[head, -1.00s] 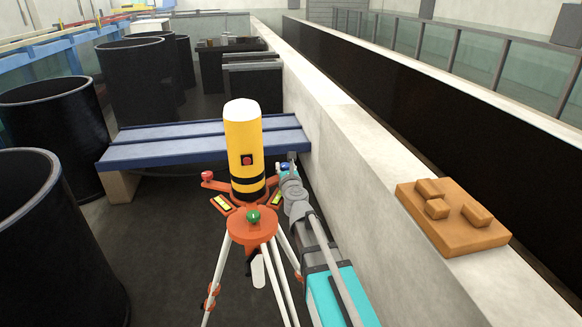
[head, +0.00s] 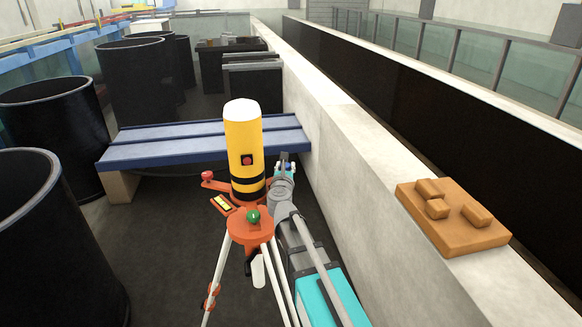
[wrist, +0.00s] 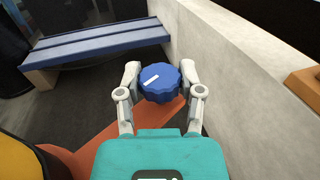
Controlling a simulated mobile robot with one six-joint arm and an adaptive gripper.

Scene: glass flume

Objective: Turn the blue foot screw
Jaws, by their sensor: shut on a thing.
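The blue foot screw (wrist: 158,84) is a round, lobed knob with a white mark on its top, seen in the wrist view. My gripper (wrist: 160,76) is shut on it, one finger on each side. In the head view only a little blue of the screw (head: 289,168) shows beside my gripper (head: 284,163). The screw sits on the orange base of a yellow instrument (head: 244,150) with a white top, standing on a tripod (head: 269,262). A red foot screw (head: 207,176) and a green one (head: 253,217) are at the other corners.
A pale concrete wall (head: 345,165) runs close along the right of my arm. An orange-brown block (head: 455,235) lies on it. A blue bench (head: 160,147) stands behind the instrument. Black drums (head: 60,125) stand at the left. The dark floor left of the tripod is clear.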

